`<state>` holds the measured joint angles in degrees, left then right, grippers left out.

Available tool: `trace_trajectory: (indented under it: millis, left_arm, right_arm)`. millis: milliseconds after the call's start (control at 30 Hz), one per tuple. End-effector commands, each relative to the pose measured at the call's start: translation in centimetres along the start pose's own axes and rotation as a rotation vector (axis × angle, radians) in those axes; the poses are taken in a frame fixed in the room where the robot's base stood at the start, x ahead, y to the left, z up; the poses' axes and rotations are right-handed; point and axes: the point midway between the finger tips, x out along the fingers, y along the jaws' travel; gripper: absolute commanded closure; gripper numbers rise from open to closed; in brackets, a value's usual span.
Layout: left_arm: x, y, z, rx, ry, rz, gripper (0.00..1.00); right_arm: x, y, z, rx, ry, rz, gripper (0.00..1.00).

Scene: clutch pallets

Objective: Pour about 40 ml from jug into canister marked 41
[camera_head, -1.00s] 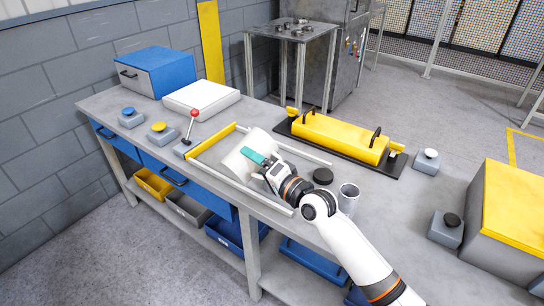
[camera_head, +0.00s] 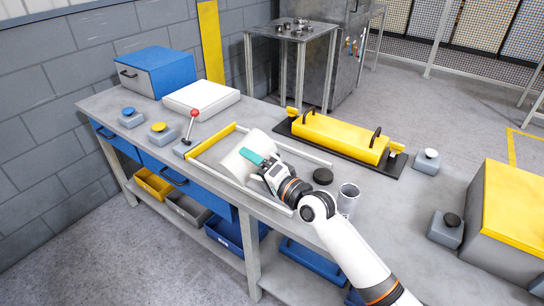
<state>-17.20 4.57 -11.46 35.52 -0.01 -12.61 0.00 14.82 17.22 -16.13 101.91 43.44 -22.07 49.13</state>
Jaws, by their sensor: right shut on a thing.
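A cream-white jug (camera_head: 232,163) with a teal handle (camera_head: 252,156) is at the middle of the bench, inside a frame with a yellow bar. It looks tilted, and its mouth and contents cannot be made out. My right gripper (camera_head: 266,166) is shut on the jug at the teal handle, reaching in from the lower right. A grey open-topped cylinder (camera_head: 348,197) stands upright to the right of my right wrist. No number 41 is readable, so I cannot tell which thing is the marked canister. My left gripper is out of view.
A black disc (camera_head: 323,176) lies near the grey cylinder. A long yellow block (camera_head: 340,138) with black handles lies behind. A red-knobbed lever (camera_head: 191,125) and button boxes stand left, and a yellow-topped box (camera_head: 510,206) right. Bare bench lies right of the cylinder.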

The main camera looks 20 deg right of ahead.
Motion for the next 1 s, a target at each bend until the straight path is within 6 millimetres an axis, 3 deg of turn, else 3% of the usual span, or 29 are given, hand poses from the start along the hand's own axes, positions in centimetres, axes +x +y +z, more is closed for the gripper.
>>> trace_trajectory:
  millis: [600, 667, 733, 767, 933, 1000]
  left_arm:
    - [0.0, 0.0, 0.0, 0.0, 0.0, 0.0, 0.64]
    - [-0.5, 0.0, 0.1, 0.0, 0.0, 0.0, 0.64]
    - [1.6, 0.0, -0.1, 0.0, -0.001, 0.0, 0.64]
    - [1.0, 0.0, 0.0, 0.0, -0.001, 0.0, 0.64]
    - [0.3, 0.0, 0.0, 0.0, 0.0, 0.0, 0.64]
    - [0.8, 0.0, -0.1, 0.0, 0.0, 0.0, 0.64]
  right_arm:
    - [0.0, 0.1, 0.0, 0.012, -0.001, 0.002, 0.56]
    - [0.0, 0.6, 0.1, -0.071, -0.001, 0.002, 0.56]
    - [0.0, -1.7, -0.9, -0.265, 0.002, 0.001, 0.56]
    - [0.0, -1.0, -0.5, -0.321, -0.001, 0.004, 0.56]
    - [0.1, -0.4, 0.0, -0.428, -0.002, 0.006, 0.56]
    - [0.1, -1.1, -0.4, -0.471, -0.001, 0.004, 0.56]
